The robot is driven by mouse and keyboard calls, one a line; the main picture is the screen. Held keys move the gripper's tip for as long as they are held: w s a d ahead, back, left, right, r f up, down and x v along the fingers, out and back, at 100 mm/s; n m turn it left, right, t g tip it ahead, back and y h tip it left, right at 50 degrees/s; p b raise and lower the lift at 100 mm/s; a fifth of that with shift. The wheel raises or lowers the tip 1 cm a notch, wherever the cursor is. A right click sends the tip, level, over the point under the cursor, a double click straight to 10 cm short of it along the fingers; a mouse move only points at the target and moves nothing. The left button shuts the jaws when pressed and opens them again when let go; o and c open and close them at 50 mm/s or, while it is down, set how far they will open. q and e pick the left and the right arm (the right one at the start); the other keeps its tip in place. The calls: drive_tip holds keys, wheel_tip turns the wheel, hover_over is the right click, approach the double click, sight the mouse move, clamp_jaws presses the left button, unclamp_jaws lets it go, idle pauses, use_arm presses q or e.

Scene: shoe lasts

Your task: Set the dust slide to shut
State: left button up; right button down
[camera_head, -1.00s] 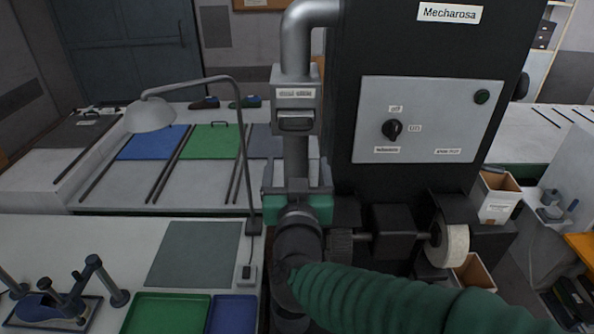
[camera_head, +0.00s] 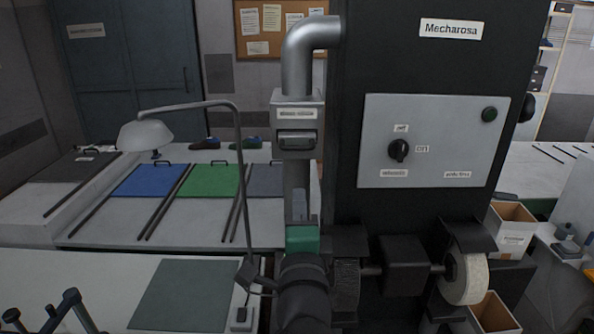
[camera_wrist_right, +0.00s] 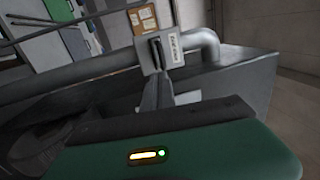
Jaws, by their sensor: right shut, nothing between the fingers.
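The dust slide (camera_head: 297,141) is a grey box with a label and a dark handle plate, set in the vertical metal pipe beside the black machine. In the right wrist view the slide (camera_wrist_right: 156,54) is ahead with its label to the right. My right gripper (camera_head: 299,196) is in front of the pipe below the slide, fingers pointing up, green housing under them. Its grey fingers (camera_wrist_right: 165,90) are shut and empty. They look apart from the handle in the head view.
The black machine cabinet carries a control panel (camera_head: 430,140) with a knob. A grinding wheel (camera_head: 466,277) and a box (camera_head: 511,229) are at the lower right. A desk lamp (camera_head: 147,135) stands left of the pipe. Blue and green mats (camera_head: 212,181) lie on the back bench.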

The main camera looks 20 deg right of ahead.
sight(297, 150)
drive_tip(key=p+x, duration=0.5)
drive_tip(key=x, duration=0.7)
drive_tip(key=shift+w+d+r+p, duration=0.1)
drive_tip(key=shift+w+r+p, duration=0.1)
drive_tip(key=shift+w+p, duration=0.15)
drive_tip(key=shift+w+d, duration=0.15)
drive_tip(key=shift+w, duration=0.35)
drive_tip(key=shift+f, duration=0.1)
drive_tip(key=shift+w+d+r+b, duration=0.1)
drive_tip(key=shift+w+r+b, duration=0.05)
drive_tip(key=shift+r+b, duration=0.6)
drive_tip(key=shift+f, duration=0.15)
